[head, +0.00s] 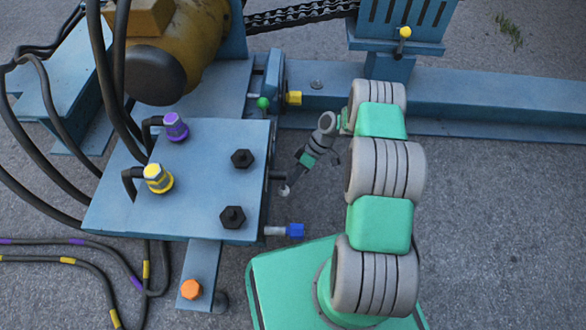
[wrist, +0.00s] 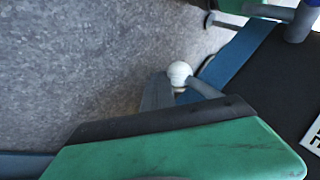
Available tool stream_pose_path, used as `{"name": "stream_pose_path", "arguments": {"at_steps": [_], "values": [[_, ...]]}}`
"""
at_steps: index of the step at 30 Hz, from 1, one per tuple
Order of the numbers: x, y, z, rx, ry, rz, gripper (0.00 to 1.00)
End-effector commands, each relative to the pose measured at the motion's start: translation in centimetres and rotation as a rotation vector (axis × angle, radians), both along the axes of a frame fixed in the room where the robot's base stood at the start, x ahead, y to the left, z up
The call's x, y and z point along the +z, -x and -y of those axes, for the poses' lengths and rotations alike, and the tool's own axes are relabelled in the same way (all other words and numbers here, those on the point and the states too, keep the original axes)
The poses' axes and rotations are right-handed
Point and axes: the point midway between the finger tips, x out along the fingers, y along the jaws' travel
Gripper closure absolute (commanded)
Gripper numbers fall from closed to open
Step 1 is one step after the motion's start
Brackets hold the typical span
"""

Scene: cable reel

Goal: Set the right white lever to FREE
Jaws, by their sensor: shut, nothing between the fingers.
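The white lever shows as a white ball knob (head: 284,190) at the right side of the blue machine block. In the wrist view the white knob (wrist: 180,72) sits on a short grey shaft that runs to the right toward a black panel. My gripper (head: 291,183) is shut and empty, with its tips close beside the knob. In the wrist view a grey finger of my gripper (wrist: 157,92) is just left of the knob; I cannot tell whether they touch. Part of a white label (wrist: 314,137) shows at the right edge; its lettering is cut off.
A blue-tipped rod (head: 294,231) and a yellow-tipped one (head: 293,98) stick out from the machine. A green knob (head: 263,103) and an orange knob (head: 191,290) are nearby. A blue beam (head: 480,98) runs behind my arm. Black hoses (head: 60,115) hang at left.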

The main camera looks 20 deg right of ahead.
Motion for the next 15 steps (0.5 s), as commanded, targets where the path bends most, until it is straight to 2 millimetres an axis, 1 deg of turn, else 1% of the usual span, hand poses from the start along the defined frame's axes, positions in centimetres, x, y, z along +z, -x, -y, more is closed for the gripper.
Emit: {"name": "stream_pose_path", "arguments": {"at_steps": [6, 15], "values": [[-0.5, 2.0, -1.0, 0.007, -0.002, -0.001, 1.00], [-0.5, 4.6, -1.7, 0.003, 0.000, -0.001, 1.00]]}}
